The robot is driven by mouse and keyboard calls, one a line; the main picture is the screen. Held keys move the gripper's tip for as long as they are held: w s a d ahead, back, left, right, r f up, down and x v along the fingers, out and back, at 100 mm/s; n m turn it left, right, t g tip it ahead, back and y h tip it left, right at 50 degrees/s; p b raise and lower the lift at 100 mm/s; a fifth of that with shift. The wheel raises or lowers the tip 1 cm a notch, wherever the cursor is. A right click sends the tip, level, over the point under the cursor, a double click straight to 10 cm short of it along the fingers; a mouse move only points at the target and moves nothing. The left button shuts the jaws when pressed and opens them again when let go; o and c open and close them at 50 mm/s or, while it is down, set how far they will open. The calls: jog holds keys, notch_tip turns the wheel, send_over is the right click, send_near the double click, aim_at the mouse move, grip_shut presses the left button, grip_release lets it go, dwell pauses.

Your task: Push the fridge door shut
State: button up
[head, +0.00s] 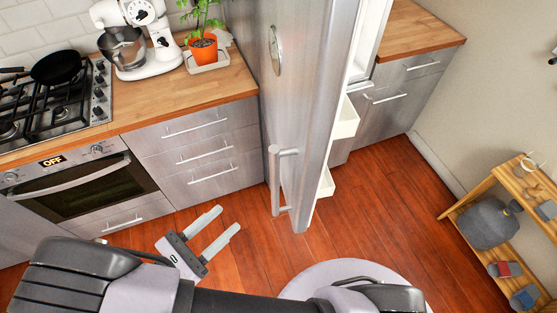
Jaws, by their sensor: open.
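The fridge door (292,125) is steel and stands open, swung out toward me from the fridge. Its long vertical handle (280,180) is on the face turned to the left. White shelves (345,120) on its inner side show at the right. My gripper (223,218) is open and empty, to the left of the door's lower end and apart from it. The fridge body is mostly hidden behind the door.
Steel drawers (196,150) and an oven (80,188) line the left under a wooden counter (220,88). A wooden shelf rack (509,180) with several items stands at the right. Floor right of the door is clear.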

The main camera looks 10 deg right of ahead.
aim_at(271, 179)
jog(key=b+x, duration=0.2)
jog(key=x, duration=1.5)
jog(key=shift+w+d+f, duration=0.1)
grip_shut()
dwell(0.5)
